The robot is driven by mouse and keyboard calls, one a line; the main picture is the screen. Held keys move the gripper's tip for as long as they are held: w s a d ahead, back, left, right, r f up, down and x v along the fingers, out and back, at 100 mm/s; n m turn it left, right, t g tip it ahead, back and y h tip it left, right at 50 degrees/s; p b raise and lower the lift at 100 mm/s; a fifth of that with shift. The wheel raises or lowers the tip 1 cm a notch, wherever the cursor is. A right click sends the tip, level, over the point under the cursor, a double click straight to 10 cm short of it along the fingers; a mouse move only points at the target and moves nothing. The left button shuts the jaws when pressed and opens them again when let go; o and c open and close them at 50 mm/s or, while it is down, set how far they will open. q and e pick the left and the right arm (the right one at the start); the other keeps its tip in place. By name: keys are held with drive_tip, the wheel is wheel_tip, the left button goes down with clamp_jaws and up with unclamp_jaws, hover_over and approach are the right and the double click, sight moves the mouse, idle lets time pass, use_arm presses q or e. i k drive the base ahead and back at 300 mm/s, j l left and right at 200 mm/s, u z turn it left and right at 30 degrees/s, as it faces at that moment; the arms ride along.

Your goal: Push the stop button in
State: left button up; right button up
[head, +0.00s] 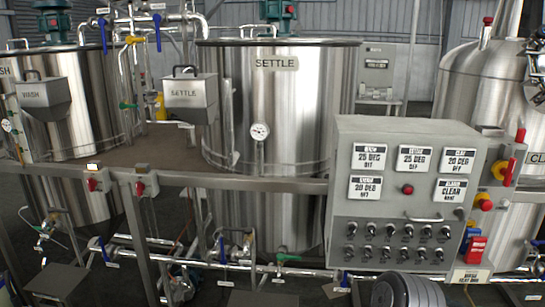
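A grey control panel (345,225) stands at the right of the head view. A round red button (408,189) sits on its front, among the display plates. No readable label shows which of these is the stop button, and I cannot tell whether any is pressed in.
A steel rail (240,182) runs left of the panel, with two small red-buttoned boxes (92,184) (140,188) on it. Behind it stand large steel tanks, including the SETTLE tank (290,105).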

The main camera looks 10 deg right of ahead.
sight(485, 206)
drive_tip(key=z, duration=1.7)
